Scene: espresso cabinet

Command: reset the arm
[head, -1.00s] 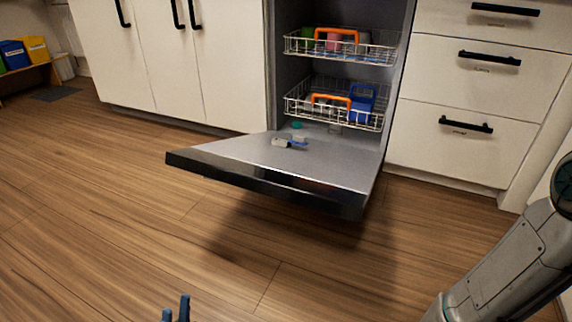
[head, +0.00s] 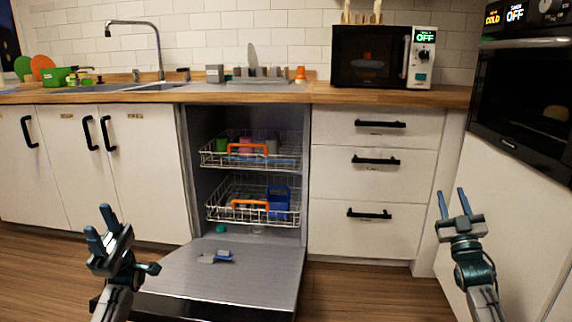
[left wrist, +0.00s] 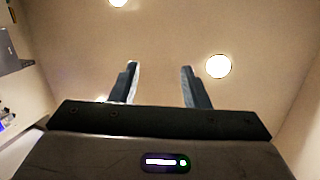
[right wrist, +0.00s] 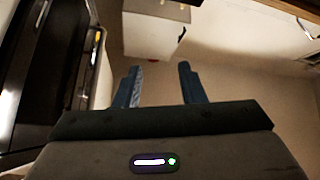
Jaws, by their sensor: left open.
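My left gripper (head: 98,226) is raised at the lower left of the head view, in front of the white cabinets. Its fingers point up and stand apart with nothing between them. In the left wrist view its two fingers (left wrist: 159,86) frame only the ceiling and its round lamps. My right gripper (head: 452,203) is raised at the lower right of the head view, in front of the white drawers and panel. Its fingers also stand apart and empty, as the right wrist view (right wrist: 159,86) shows.
An open dishwasher door (head: 225,279) lies low between my arms, with a small grey-and-blue item (head: 215,257) on it. An upper rack (head: 214,160) and a lower rack (head: 225,215) hold dishes. The wooden counter (head: 400,95) carries a microwave (head: 370,57). An oven (head: 522,105) stands at right.

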